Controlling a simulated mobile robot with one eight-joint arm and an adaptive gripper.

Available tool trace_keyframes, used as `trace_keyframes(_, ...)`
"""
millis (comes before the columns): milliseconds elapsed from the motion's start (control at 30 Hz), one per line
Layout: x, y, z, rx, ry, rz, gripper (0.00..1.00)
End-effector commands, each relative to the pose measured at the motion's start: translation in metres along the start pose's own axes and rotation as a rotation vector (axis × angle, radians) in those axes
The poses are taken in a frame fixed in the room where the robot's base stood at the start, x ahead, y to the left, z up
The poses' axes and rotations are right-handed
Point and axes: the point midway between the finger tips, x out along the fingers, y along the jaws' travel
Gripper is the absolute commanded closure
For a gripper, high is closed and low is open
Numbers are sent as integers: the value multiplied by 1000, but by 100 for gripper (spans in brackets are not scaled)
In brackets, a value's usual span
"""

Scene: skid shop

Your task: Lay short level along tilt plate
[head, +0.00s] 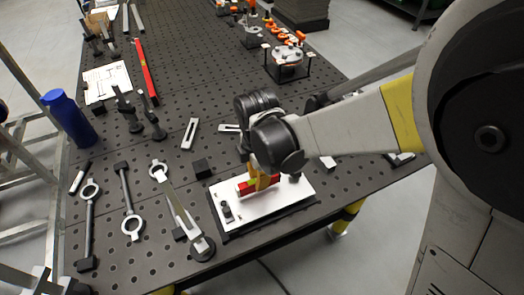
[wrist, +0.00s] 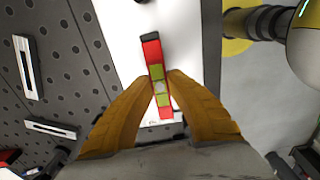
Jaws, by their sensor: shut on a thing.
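The short level is a small red bar with yellow-green vials. In the head view the short level (head: 245,188) is over the white tilt plate (head: 239,213), near its middle. My gripper (head: 262,181) points down over the plate, and its yellow fingers are shut on the level. In the wrist view the level (wrist: 151,50) runs lengthwise between the two fingertips (wrist: 161,86), with the white plate (wrist: 118,45) below. I cannot tell whether the level touches the plate. My gripper hides part of it.
The plate lies near the front edge of a dark perforated table (head: 190,80). A long red level (head: 146,72), a blue bottle (head: 68,118) and ring-ended tools (head: 132,228) stand or lie farther left.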

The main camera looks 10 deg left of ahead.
Motion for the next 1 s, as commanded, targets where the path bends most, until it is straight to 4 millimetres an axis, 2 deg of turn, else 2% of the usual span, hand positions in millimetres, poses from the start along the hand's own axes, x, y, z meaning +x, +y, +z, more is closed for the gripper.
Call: trace_keyframes(1000, 21, 0, 0, 0, 0, 0, 100)
